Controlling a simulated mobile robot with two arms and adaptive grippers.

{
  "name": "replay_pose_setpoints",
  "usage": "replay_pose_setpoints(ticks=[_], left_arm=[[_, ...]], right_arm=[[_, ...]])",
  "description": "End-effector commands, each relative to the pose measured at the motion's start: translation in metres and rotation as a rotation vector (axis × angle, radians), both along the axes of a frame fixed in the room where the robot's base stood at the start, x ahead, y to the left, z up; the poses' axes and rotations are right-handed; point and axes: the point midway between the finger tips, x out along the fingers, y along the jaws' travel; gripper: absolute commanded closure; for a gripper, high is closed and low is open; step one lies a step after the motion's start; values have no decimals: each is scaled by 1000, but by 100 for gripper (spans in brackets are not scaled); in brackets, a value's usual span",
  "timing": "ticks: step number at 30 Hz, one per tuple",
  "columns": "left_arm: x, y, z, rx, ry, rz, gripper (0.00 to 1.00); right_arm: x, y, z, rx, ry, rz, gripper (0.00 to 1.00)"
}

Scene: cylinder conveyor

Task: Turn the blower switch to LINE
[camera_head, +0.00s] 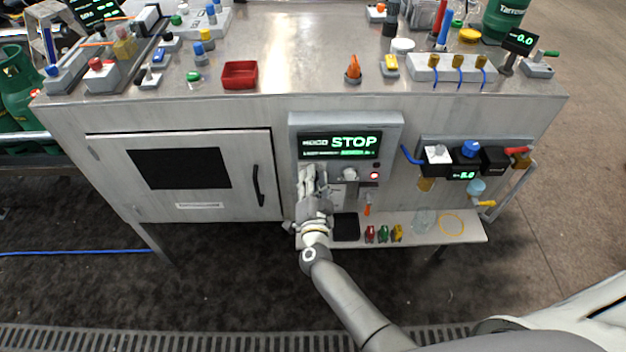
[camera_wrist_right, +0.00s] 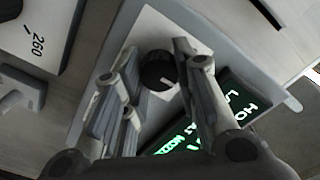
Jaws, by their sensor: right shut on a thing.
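The grey control panel (camera_head: 397,128) on the cabinet front has a black display (camera_head: 340,145) reading STOP in large green letters. My right gripper (camera_head: 313,174) is at the panel's lower left, just under the display. In the right wrist view, a black round knob (camera_wrist_right: 158,70) with a white mark sits on a pale plate, between the fingers of my right gripper (camera_wrist_right: 152,76). The gripper is shut on this knob. In the head view the gripper hides the knob, and I cannot read its position labels. My left gripper is out of view.
Right of my gripper are a light knob (camera_head: 349,174), a red button (camera_head: 374,176) and a hanging orange-handled part (camera_head: 367,204). A low shelf (camera_head: 468,228) below holds small coloured parts. A cabinet door (camera_head: 225,165) with a black handle is at left.

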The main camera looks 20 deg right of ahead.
Motion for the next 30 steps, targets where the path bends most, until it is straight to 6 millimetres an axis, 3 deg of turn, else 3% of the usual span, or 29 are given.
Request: replay_pose_setpoints(ticks=[10,11,16,26,30], left_arm=[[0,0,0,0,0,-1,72],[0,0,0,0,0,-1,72],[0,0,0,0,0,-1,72],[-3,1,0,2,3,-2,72],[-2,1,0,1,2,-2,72]], right_arm=[[0,-1,0,3,-1,-1,96],[0,-1,0,3,-1,-1,71],[0,0,0,2,-1,-1,51],[-1,0,0,2,0,-1,51],[-12,4,-1,3,1,1,51]])
